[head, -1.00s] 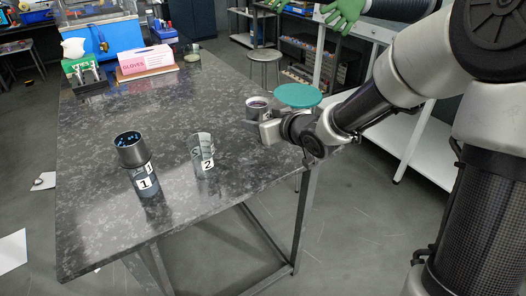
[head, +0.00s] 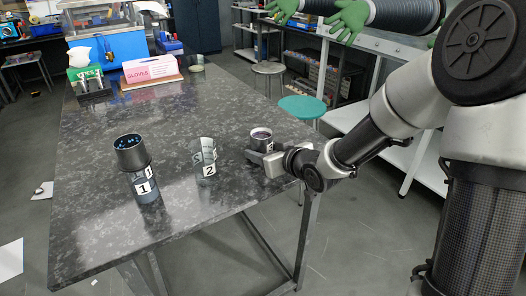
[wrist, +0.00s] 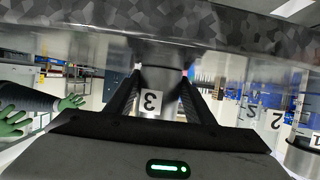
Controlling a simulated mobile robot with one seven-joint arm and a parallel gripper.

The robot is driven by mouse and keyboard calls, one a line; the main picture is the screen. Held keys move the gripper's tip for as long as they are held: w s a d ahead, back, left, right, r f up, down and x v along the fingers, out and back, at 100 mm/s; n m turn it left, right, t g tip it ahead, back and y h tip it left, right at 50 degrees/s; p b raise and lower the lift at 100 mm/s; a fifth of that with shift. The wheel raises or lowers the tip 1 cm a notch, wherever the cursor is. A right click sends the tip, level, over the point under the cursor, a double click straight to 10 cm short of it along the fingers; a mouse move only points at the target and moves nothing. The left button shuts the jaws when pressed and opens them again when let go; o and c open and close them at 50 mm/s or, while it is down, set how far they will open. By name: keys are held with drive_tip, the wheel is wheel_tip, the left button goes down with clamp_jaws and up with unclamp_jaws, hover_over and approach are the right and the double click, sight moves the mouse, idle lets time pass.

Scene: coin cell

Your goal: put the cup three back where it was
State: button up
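Cup three (head: 261,138) is a grey cup with a dark, purplish inside, at the right side of the dark stone-topped table (head: 120,235). The wrist view, which is upside down, shows its "3" label (wrist: 151,101). My gripper (head: 272,158) has its two fingers against opposite sides of the cup; in the wrist view the gripper (wrist: 161,100) looks shut on it. The cup is upright, with its base at or just above the tabletop; I cannot tell if it touches.
Clear cup two (head: 204,157) stands left of cup three. Cup one (head: 144,188), with a dark metal cup (head: 131,153) on top, stands farther left. A glove box (head: 151,69) and blue machine (head: 113,45) are at the back. A teal stool (head: 302,107) is beyond the right edge.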

drive_tip(key=shift+o, duration=1.3)
drive_tip(key=shift+r, duration=0.25)
drive_tip(key=p+v, duration=0.4)
drive_tip(key=v, duration=0.6)
drive_tip(key=shift+s+d+r, duration=0.15)
drive_tip(key=shift+d, duration=0.1)
drive_tip(key=shift+s+d+r, duration=0.15)
drive_tip(key=shift+s+d, duration=0.2)
drive_tip(key=shift+s, duration=0.25)
